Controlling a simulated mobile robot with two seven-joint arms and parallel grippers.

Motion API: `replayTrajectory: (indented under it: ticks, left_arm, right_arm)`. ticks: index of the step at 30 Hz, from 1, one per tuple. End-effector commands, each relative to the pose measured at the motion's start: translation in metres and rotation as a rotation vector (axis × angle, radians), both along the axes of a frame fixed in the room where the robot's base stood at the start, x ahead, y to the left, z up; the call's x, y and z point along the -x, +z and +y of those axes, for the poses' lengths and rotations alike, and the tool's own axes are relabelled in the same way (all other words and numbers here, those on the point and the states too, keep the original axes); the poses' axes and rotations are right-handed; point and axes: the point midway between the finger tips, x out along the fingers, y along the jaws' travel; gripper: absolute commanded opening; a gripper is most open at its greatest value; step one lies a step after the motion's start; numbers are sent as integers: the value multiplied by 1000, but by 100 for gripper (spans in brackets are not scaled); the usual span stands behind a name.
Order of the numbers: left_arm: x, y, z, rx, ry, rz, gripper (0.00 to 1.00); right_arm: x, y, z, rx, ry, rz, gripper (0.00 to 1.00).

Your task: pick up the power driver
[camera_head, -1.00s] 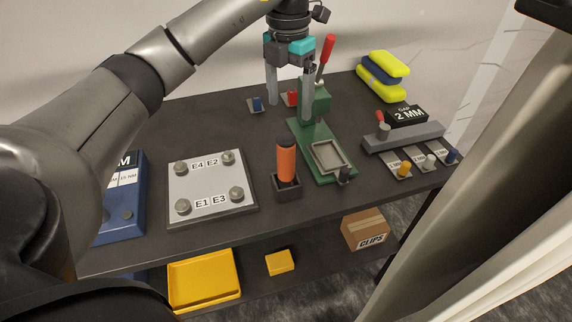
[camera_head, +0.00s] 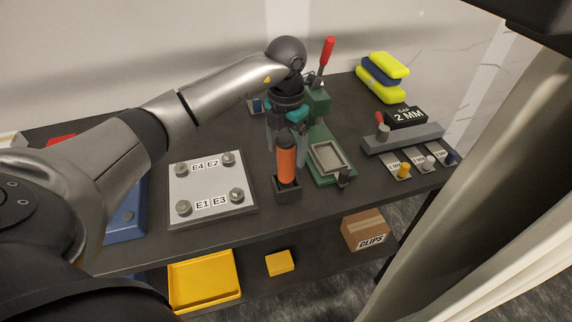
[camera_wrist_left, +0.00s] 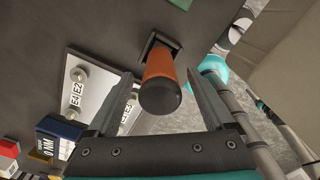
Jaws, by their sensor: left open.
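The power driver, an orange cylinder with a black top (camera_head: 286,164), stands upright in a dark square holder (camera_head: 287,193) near the bench's front edge. My left gripper (camera_head: 287,154) is open just behind and partly hidden by the driver in the head view. In the left wrist view the driver (camera_wrist_left: 160,80) shows between the two spread fingers (camera_wrist_left: 160,76), its black end toward the camera. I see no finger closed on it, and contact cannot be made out. The holder (camera_wrist_left: 154,46) shows at its far end. My right gripper is not seen.
A grey plate with knobs (camera_head: 212,185) lies left of the driver. A green press with a red lever (camera_head: 318,105) and a framed tray (camera_head: 328,157) stand close at the right. A grey gauge block (camera_head: 404,137) is farther right.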

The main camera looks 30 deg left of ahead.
Motion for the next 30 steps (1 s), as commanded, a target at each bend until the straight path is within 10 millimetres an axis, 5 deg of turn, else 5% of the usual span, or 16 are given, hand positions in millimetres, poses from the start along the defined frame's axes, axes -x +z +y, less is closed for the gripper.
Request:
replayTrajectory:
  ticks: [6,14,30]
  left_arm:
    - [1,-25,0,1,0,1,86]
    - [0,-27,0,0,0,0,86]
    - [0,-27,0,0,0,0,26]
  right_arm:
    - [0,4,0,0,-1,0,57]
    - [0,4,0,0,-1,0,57]
    - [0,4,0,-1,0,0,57]
